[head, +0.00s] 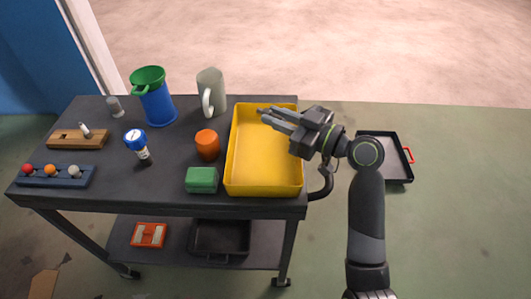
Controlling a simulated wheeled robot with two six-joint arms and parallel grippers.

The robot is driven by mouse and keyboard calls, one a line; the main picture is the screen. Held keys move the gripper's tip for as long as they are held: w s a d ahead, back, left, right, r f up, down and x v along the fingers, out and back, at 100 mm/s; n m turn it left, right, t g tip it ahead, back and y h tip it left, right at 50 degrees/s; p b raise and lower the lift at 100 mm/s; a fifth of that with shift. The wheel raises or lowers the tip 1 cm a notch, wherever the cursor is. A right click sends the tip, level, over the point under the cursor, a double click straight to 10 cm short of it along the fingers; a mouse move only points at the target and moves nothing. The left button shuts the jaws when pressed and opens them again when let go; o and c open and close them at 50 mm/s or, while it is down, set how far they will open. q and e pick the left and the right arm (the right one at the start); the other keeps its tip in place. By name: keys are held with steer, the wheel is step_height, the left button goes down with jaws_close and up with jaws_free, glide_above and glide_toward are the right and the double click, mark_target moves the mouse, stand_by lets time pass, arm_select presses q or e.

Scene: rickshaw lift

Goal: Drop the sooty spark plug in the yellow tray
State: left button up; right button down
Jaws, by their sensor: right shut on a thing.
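The yellow tray (264,187) stands at the right end of the dark cart top, and its visible floor looks empty. My right gripper (268,117) is over the far part of the tray, with its fingers pointing left. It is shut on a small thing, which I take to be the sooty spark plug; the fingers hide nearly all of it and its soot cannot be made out. A small white-tipped piece (84,130) stands in a wooden block (78,140) at the left of the cart. My left gripper is out of view.
On the cart (120,187) are a blue jug with a green funnel (155,105), a grey-green mug (211,85), an orange cup (207,145), a green box (202,180), a blue-capped gauge (135,140) and a blue rack (55,177). A black tray (390,172) lies on the floor at right.

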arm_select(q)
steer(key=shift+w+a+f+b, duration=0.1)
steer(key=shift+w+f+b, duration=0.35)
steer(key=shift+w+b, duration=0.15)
arm_select(e)
steer(key=shift+f, duration=1.25)
steer(key=c, duration=1.2)
jaws_free()
steer(key=shift+c, duration=0.2)
arm_select(q)
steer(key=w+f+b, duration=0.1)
steer(key=b, duration=0.1)
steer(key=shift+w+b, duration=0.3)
steer(key=shift+b, duration=0.05)
arm_select(e)
steer(key=v, duration=1.7)
steer(key=shift+d, duration=0.2)
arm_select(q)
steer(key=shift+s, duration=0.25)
arm_select(e)
steer(key=shift+s, duration=0.1)
